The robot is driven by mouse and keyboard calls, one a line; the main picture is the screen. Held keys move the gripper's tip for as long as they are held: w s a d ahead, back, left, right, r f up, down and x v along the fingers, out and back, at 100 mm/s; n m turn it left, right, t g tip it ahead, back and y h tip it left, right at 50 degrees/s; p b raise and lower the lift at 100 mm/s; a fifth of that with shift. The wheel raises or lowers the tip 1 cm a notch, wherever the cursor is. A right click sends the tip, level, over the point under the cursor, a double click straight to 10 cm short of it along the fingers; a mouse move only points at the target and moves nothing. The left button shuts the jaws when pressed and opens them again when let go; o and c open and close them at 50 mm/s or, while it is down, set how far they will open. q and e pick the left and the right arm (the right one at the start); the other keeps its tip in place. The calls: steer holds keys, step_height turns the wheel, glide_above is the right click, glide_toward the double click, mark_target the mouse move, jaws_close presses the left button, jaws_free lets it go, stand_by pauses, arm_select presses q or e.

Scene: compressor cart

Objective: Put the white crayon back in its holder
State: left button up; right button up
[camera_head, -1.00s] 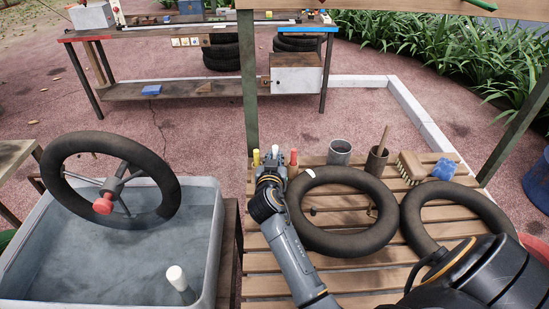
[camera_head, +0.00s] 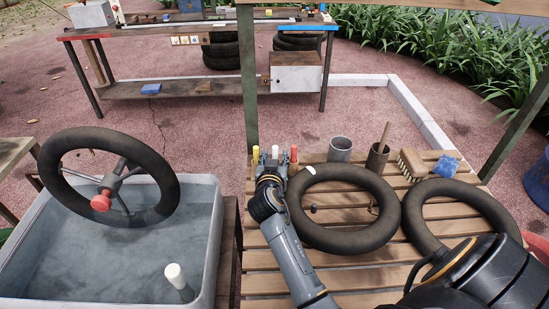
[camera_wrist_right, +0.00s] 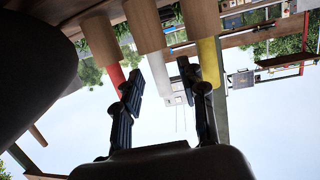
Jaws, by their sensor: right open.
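The white crayon (camera_head: 275,151) stands upright at the far edge of the slatted table, between the yellow crayon (camera_head: 256,153) and the red crayon (camera_head: 294,153). In the right wrist view, which looks upside down, the white crayon (camera_wrist_right: 152,72) sticks out of the middle wooden holder (camera_wrist_right: 144,25). The red crayon (camera_wrist_right: 113,75) and yellow crayon (camera_wrist_right: 209,62) sit in holders on either side. My right gripper (camera_head: 275,161) is open, with one finger on each side of the white crayon; it also shows in the wrist view (camera_wrist_right: 160,78). My left gripper is out of view.
Two dark rings (camera_head: 344,239) (camera_head: 412,215) lie on the slats close to my right arm. A metal cup (camera_head: 340,149), a brown cup (camera_head: 377,160), a brush (camera_head: 411,164) and a blue sponge (camera_head: 445,167) stand to the right. A water tub (camera_head: 205,225) is at left.

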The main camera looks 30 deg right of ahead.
step_height(320, 180, up, 10)
stand_by(0.4)
stand_by(0.4)
